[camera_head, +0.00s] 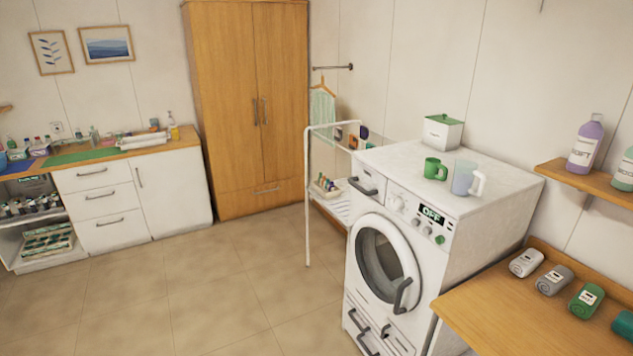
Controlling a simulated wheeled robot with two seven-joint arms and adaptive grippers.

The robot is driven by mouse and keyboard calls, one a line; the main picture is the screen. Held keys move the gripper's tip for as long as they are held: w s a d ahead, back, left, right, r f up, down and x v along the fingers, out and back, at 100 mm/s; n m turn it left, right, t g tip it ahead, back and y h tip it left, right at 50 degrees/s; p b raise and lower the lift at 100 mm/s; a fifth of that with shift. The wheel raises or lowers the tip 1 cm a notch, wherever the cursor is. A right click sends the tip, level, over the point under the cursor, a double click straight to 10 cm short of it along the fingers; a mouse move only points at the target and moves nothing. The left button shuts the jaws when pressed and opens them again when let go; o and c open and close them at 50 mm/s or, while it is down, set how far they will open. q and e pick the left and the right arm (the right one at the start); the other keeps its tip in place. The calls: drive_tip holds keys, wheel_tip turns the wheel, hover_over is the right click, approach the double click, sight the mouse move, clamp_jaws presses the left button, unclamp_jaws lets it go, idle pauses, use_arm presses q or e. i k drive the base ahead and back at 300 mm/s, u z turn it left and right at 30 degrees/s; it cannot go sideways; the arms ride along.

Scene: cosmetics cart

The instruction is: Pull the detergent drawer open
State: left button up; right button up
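A white washing machine (420,270) stands right of the middle. The detergent drawer (367,174) is at the upper left of its front, with a dark grey bar handle (362,187). The drawer looks flush with the panel, so it appears shut. To its right are several knobs and a display (432,214) reading OFF. The round door (384,262) below is shut, with a dark handle (403,296). Neither of my grippers shows in the head view.
A green mug (434,169) and a clear measuring cup (464,178) stand on the machine, with a white box (443,132) behind. A white rack (307,200) stands close on its left. A wooden table (510,309) is at front right. The tiled floor (220,290) to the left is clear.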

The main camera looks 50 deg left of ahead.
sight(365, 179)
drive_tip(key=u, duration=2)
drive_tip(key=i, duration=0.85)
drive_tip(key=u, duration=0.95)
drive_tip(key=i, duration=0.9)
drive_tip(key=z, duration=0.85)
drive_tip(key=i, duration=1)
drive_tip(key=z, duration=0.95)
